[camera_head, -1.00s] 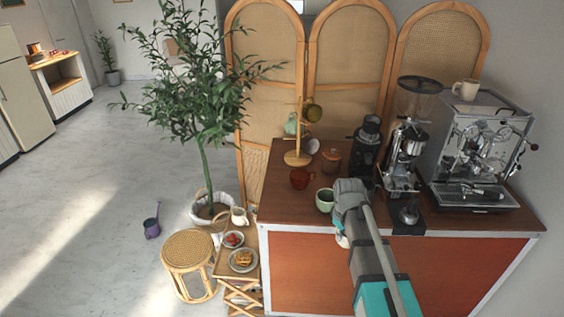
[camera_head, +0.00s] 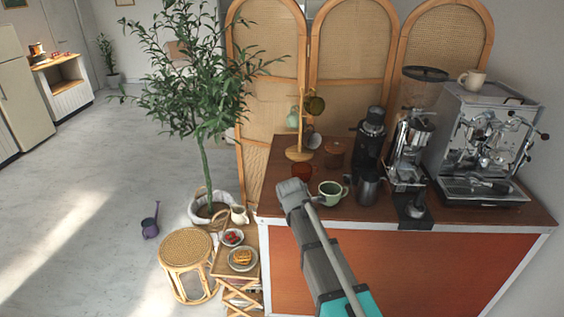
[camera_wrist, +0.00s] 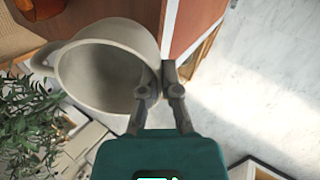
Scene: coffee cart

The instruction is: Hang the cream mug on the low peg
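A cream mug (camera_wrist: 95,75) fills the upper left of the wrist view, its mouth towards the camera and its handle to the left. My gripper (camera_wrist: 158,82) is shut on its rim wall, one finger inside and one outside. In the head view my gripper (camera_head: 292,188) is over the counter's front left corner, and the held mug is hidden behind it. The wooden mug tree (camera_head: 298,154) stands at the counter's back left. The low peg is not clearly visible.
A metal pitcher (camera_head: 368,187), grinders and the espresso machine (camera_head: 480,150) fill the right. Another cream cup (camera_head: 473,80) sits on the machine.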

